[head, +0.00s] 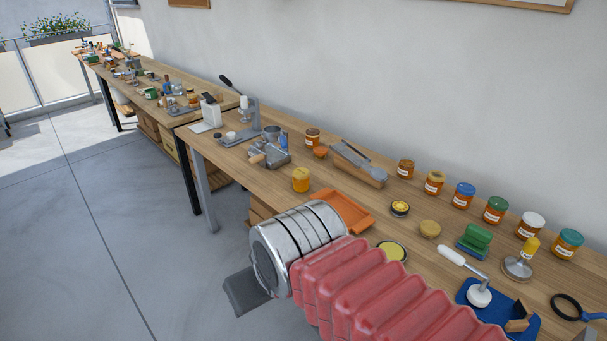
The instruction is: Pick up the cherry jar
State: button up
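Several jars with pale labels stand on the wooden bench; I cannot tell which is the cherry jar. In the row along the wall are two brown-lidded jars (405,170) (434,183), a blue-lidded jar (463,196), a green-lidded jar (495,210), a white-lidded jar (530,226) and a teal-lidded jar (567,243). Another brown-lidded jar (312,138) stands farther off, and a yellow jar (300,180) is near the front edge. My gripper (246,291) shows as one dark grey finger past my silver wrist, beyond the bench front. No held object shows.
An orange tray (347,211) lies beside my wrist. Open grey floor (110,230) lies left.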

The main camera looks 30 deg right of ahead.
aim_at(301, 176)
jog(key=z, duration=0.15)
jog(key=i, duration=1.35)
jog(key=z, duration=0.15)
